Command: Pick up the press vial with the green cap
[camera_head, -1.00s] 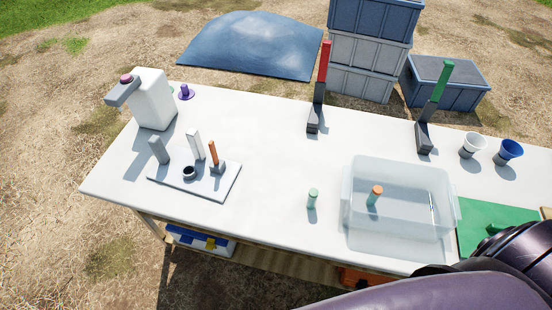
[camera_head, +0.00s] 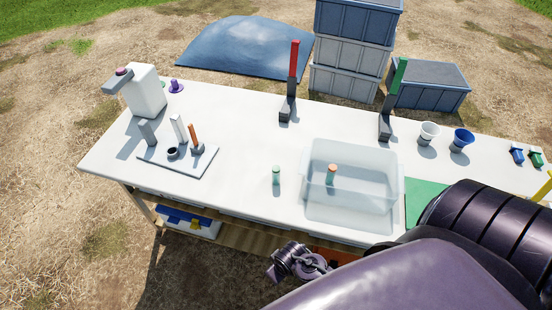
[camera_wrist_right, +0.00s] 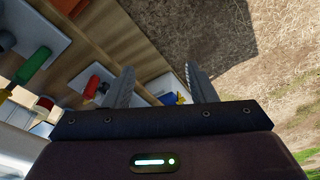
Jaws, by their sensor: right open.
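A small pale vial with a green cap (camera_head: 276,175) stands upright on the white table, left of a clear bin. The green-capped vial is not recognisable in that view. My left gripper is not in view.
A grey plate (camera_head: 190,170) with upright holders and a white dispenser bottle (camera_head: 146,92) stand at the left. Red-handled (camera_head: 294,62) and green-handled (camera_head: 400,75) tools stand at the back. White (camera_head: 428,132) and blue (camera_head: 462,140) cups are right. The table around the green-capped vial is clear.

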